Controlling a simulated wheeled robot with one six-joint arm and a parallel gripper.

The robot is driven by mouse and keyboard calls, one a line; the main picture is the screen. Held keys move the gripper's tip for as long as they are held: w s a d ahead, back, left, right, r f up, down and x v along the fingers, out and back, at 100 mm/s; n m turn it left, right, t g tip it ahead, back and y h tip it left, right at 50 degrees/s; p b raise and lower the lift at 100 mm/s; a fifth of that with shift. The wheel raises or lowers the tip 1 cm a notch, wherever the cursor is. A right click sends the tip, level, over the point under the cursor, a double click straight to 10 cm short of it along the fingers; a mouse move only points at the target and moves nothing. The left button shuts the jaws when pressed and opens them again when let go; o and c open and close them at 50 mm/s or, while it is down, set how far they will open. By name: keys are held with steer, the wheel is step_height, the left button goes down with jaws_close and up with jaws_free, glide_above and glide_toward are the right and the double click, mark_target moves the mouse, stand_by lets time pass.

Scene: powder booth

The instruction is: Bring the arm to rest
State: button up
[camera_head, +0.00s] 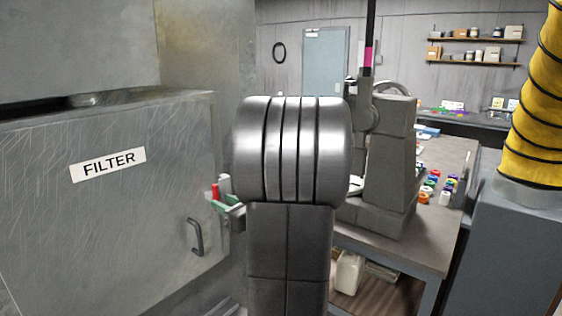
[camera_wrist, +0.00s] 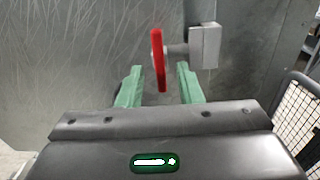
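My gripper (camera_wrist: 160,68) has two green fingers that stand apart in the wrist view. A red flat part (camera_wrist: 158,58), seen nearly edge-on, shows in the gap between the fingertips. It joins a grey box (camera_wrist: 204,46) through a short stem. I see a gap on both sides of the red part, and nothing is gripped. In the head view my gripper (camera_head: 226,206) shows small beside the filter cabinet, with the red part (camera_head: 214,191) close to it. My own arm hides much of this area.
The scratched metal filter cabinet (camera_head: 60,210) with a dark handle (camera_head: 195,237) stands at the left. A workbench (camera_head: 440,240) with small coloured jars (camera_head: 432,183) and a yellow hose (camera_head: 535,110) are at the right. A wire mesh (camera_wrist: 298,108) shows at the right in the wrist view.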

mark_target(218, 199)
steer(key=shift+n, duration=0.3)
steer(key=x, duration=0.4)
steer(key=shift+w+a+f, duration=0.15)
steer(key=shift+a, duration=0.05)
steer(key=shift+n+b, duration=0.35)
steer(key=shift+n, duration=0.15)
steer(key=shift+d+n+b, duration=0.1)
steer(key=shift+n+b, duration=0.45)
steer(key=shift+n, duration=0.45)
steer(key=shift+n+b, duration=0.4)
steer(key=shift+n, duration=0.5)
steer(key=n, duration=0.2)
steer(key=n+b, duration=0.1)
steer(key=n, duration=0.2)
steer(key=shift+r, duration=0.2)
steer(key=shift+f, duration=0.1)
